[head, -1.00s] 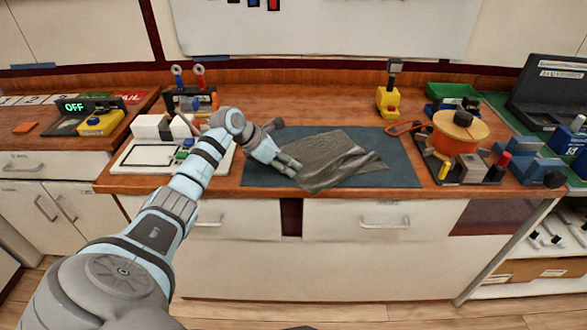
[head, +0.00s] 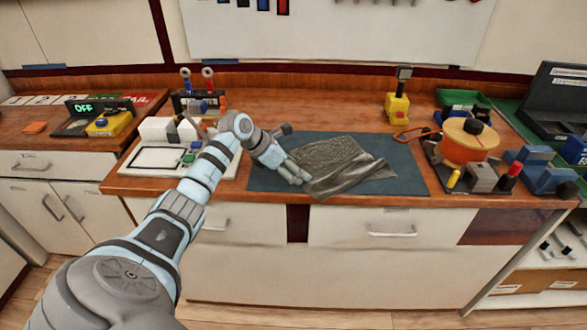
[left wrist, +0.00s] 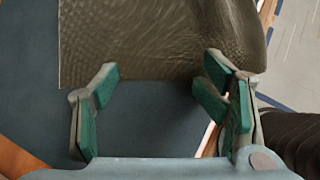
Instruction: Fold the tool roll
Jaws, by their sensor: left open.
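The tool roll, a grey-brown cloth (head: 345,165), lies rumpled on a dark blue mat (head: 408,170). Part of it is folded over in an uneven, slanted shape, and its front corner reaches the mat's front edge. My left gripper (head: 302,178) is at the cloth's left side, low over the mat, with its fingers open. In the left wrist view the cloth (left wrist: 150,40) spans the top, and the open green-padded fingers (left wrist: 160,82) reach its near edge. Nothing shows between the pads except mat and cloth edge. My right gripper is not in view.
A white tray with boxes (head: 165,150) stands left of the mat, behind my forearm. A yellow device (head: 397,108) stands behind the mat. An orange spool (head: 465,145) and blue blocks crowd the right. The mat's right part is bare.

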